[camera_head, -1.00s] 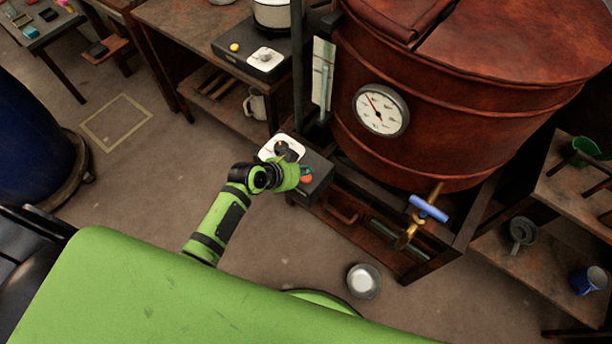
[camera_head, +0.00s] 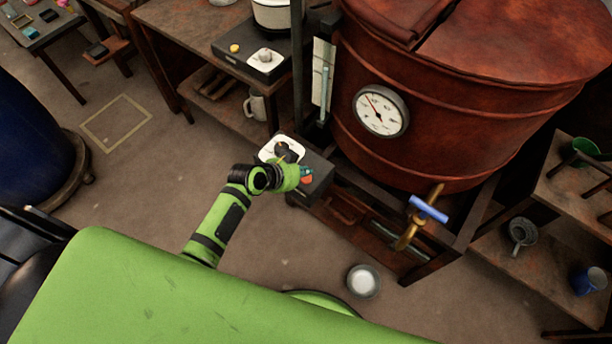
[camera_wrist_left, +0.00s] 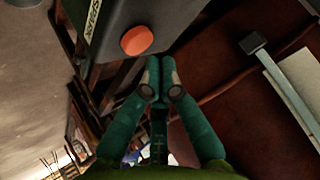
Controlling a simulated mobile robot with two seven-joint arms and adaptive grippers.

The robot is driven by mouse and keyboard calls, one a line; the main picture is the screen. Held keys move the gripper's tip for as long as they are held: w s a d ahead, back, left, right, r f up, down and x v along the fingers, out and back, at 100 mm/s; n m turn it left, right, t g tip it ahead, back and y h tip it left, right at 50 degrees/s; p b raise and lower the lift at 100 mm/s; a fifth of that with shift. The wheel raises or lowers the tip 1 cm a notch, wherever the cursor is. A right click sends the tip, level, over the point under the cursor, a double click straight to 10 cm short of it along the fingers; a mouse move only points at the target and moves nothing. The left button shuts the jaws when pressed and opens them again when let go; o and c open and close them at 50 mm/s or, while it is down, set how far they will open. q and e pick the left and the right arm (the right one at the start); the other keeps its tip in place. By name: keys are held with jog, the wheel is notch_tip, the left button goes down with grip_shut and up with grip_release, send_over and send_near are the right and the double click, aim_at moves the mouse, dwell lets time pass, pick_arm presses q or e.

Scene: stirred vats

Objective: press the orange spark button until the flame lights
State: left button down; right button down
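The orange spark button (camera_wrist_left: 137,40) is a round cap on the face of a dark box (camera_wrist_left: 195,18), beside a label (camera_wrist_left: 92,14) that reads SPARK. In the head view the button (camera_head: 307,180) shows small, partly behind my left gripper (camera_head: 306,171). In the wrist view my left gripper (camera_wrist_left: 160,72) has its teal fingers together with nothing between them. The tips are just below and right of the button in that picture, apart from it. A white plate with a dark knob (camera_head: 283,150) is on the box top. I see no flame. My right gripper is not in view.
A large copper vat (camera_head: 450,100) with a dial gauge (camera_head: 381,111) stands behind the box. A brass tap with a blue handle (camera_head: 428,209) juts out at its front. A metal bowl (camera_head: 363,281) sits low in front. Open floor (camera_head: 130,190) lies to the left.

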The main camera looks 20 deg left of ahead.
aim_at(304, 179)
pick_arm(q)
jog(key=shift+f, duration=0.4)
jog(key=shift+f+b, duration=0.45)
jog(key=shift+b, duration=0.15)
dwell(0.4)
dwell(0.4)
jog(key=shift+r+p, duration=0.85)
jog(key=shift+p, duration=0.05)
notch_tip(304, 179, up, 5)
jog(key=p, duration=0.5)
jog(key=shift+r, duration=0.1)
